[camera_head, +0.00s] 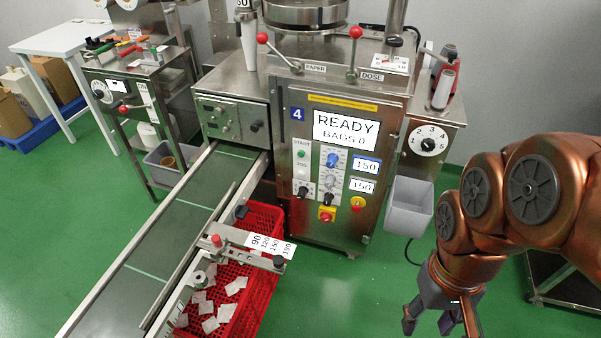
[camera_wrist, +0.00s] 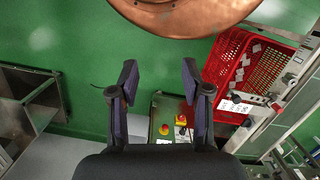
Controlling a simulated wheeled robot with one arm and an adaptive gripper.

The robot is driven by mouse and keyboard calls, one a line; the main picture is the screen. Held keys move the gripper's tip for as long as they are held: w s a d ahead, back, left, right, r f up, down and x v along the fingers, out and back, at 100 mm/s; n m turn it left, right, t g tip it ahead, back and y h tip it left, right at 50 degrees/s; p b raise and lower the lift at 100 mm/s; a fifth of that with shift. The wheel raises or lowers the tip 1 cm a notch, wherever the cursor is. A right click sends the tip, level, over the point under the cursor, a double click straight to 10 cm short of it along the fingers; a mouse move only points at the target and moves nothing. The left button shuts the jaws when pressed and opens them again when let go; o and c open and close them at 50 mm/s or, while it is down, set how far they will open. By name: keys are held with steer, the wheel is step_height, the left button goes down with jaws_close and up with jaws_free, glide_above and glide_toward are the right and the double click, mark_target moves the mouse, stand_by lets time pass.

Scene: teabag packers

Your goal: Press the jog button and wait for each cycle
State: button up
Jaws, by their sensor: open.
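The teabag machine (camera_head: 350,215) stands in the middle of the head view. Its screen (camera_head: 346,131) reads READY, BAGS 0. On its front panel, a green START button (camera_head: 301,154) sits above a pale button marked JOG (camera_head: 302,170). My gripper (camera_head: 440,318) is open and empty at the lower right, well away from the panel. In the wrist view, my gripper (camera_wrist: 158,82) shows its two fingers apart, with the red stop button (camera_wrist: 182,119) seen beyond them.
A conveyor (camera_head: 165,235) runs from the machine to the lower left. A red crate (camera_head: 262,215) with several teabags stands beside it. A grey bin (camera_head: 409,208) hangs on the machine's right side. Green floor is free in front of the machine.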

jaws_close()
stand_by(1.4)
